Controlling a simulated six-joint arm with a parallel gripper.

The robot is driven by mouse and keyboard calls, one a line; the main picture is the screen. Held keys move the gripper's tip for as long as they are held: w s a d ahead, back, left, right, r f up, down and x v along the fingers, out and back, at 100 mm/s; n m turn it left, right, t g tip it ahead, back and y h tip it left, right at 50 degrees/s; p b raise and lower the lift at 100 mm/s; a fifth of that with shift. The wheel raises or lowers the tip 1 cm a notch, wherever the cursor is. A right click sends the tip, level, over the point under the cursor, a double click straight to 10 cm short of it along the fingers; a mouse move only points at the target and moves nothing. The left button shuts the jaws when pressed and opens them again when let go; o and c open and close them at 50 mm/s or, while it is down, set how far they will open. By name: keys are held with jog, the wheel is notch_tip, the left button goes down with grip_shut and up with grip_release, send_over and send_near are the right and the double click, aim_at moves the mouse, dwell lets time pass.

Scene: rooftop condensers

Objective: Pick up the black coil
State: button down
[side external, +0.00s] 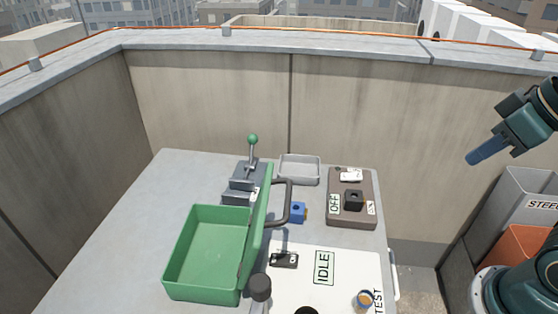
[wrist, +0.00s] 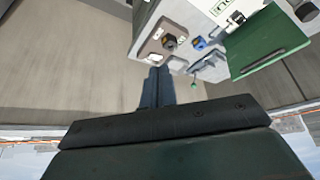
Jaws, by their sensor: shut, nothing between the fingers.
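The black coil (side external: 353,200), a small block with a hole in its top, sits on the brown pad (side external: 335,222) marked OFF at the right of the table. It also shows in the wrist view (wrist: 170,41). My gripper (side external: 472,158) is in the air to the right of the table, well apart from the coil. In the wrist view my gripper (wrist: 157,72) has its fingers together, with nothing held.
A green open box (side external: 205,252) stands at the table's left, its lid upright. Behind are a lever clamp with a green knob (side external: 252,139) and a grey tray (side external: 299,169). A blue block (side external: 298,212) stands between lid and pad. Bins (side external: 530,200) are at right.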

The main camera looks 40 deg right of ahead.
jog(key=c, duration=0.8)
grip_release()
jog(key=shift+w, duration=0.15)
jog(key=w+f+n+g+y, duration=0.15)
jog(key=w+f+n, duration=0.3)
jog(key=w, duration=0.45)
jog(key=n+y, duration=0.2)
jog(key=n, duration=0.3)
send_near(353, 200)
notch_tip(353, 200, up, 4)
jog(key=d, duration=0.3)
jog(key=shift+w+a+f+m+g, duration=0.15)
jog(key=shift+w+a+m+g, duration=0.1)
jog(key=shift+w+g, duration=0.2)
jog(key=shift+f, duration=0.1)
jog(key=shift+x, duration=4.2)
